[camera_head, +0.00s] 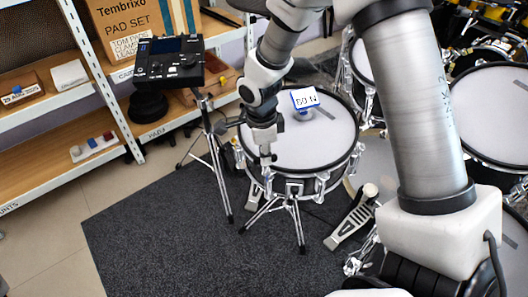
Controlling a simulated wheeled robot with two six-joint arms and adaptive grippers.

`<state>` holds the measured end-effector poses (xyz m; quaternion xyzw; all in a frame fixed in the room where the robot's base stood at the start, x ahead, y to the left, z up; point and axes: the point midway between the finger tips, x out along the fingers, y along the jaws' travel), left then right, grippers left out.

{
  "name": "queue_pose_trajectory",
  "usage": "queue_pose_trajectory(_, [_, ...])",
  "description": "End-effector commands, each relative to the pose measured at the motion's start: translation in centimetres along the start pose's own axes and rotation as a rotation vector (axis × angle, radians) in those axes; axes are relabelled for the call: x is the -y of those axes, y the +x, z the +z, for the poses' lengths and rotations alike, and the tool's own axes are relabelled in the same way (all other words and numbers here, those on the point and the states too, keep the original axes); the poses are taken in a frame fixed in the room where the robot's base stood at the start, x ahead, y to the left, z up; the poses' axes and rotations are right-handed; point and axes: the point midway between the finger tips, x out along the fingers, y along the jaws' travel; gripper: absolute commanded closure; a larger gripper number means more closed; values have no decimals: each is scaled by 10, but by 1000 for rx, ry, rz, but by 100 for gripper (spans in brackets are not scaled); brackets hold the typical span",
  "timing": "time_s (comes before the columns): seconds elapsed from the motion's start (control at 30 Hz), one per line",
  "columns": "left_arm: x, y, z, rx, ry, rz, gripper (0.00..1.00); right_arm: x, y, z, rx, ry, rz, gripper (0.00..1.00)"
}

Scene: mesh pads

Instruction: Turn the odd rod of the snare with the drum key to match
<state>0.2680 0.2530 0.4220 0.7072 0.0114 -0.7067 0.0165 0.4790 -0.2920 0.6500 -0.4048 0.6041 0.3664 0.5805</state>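My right gripper (266,155) points down at the snare's left front rim, close to a rod there. Its fingers are small and seen nearly edge-on, so I cannot tell whether they hold the drum key. I cannot make out the key or which rod is odd. My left gripper is out of view.
A blue-and-white gauge (305,98) reading like "50 N" sits on the snare head. A drum module (168,62) stands on a pole at left, before shelves (70,155). A pedal (352,217) and more drums (493,112) stand right. Dark carpet (165,240) is clear at front left.

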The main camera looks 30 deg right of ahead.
Motion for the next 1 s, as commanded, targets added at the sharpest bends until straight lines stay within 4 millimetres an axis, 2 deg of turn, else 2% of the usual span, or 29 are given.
queue_pose_trajectory(0.27, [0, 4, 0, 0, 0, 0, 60, 0, 2, 0, 0, 20, -1, 100])
queue_pose_trajectory(0.37, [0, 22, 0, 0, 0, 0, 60, 1, 8, 1, 4, 168, -4, 100])
queue_pose_trajectory(0.5, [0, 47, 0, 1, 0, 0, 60, 0, 9, 1, 6, 511, -4, 100])
queue_pose_trajectory(0.6, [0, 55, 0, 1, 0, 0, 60, 0, 6, 0, 7, 716, -4, 100])
queue_pose_trajectory(0.67, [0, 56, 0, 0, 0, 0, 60, 0, 3, 0, 6, 786, -4, 100])
queue_pose_trajectory(0.93, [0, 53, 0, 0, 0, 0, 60, 0, 0, 0, 5, 812, -2, 100])
queue_pose_trajectory(1.0, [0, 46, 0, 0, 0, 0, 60, 0, -4, 0, 4, 768, -1, 100])
